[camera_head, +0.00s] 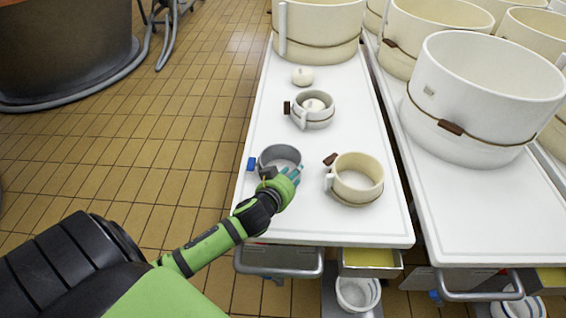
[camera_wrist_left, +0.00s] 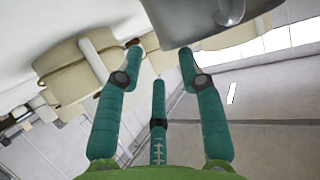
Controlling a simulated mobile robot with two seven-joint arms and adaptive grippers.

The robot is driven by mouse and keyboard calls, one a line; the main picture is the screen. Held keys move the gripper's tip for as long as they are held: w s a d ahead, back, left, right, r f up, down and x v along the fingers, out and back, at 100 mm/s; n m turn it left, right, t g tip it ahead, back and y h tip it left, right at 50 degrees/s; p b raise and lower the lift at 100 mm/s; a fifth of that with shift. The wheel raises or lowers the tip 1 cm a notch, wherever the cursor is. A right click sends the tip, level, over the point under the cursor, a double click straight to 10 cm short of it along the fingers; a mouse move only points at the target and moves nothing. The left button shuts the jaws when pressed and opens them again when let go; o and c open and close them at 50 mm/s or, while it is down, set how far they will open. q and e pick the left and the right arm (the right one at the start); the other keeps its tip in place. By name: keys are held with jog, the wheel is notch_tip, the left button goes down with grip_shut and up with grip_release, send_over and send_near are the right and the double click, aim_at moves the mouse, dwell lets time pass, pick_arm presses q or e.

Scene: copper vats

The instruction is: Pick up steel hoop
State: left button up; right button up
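The steel hoop (camera_head: 267,157) is a grey ring with a blue tab at its left, lying on the white table (camera_head: 335,85) near its front left. My left gripper (camera_head: 291,172) is at the hoop's near right side and covers part of it. In the left wrist view, its teal fingers (camera_wrist_left: 161,58) are spread open with nothing between them. A grey curved piece (camera_wrist_left: 195,18), seemingly the hoop, shows just beyond the fingertips. I cannot tell whether a finger touches it. My right gripper is in neither view.
A cream hoop (camera_head: 358,190) with a brown tab stands close right of the gripper. A pale grey hoop (camera_head: 312,117) holding a white ball, another white ball (camera_head: 302,76) and a large cream hoop (camera_head: 318,25) stand behind. A second table (camera_head: 480,195) is at right. Tiled floor lies left.

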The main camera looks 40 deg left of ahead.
pick_arm(q)
jog(key=b+x, duration=0.1)
jog(key=x, duration=0.4)
jog(key=shift+w+a+f, duration=0.1)
jog(key=shift+w+f, duration=0.1)
jog(key=shift+w, duration=0.05)
jog(key=shift+r, duration=0.1)
grip_shut()
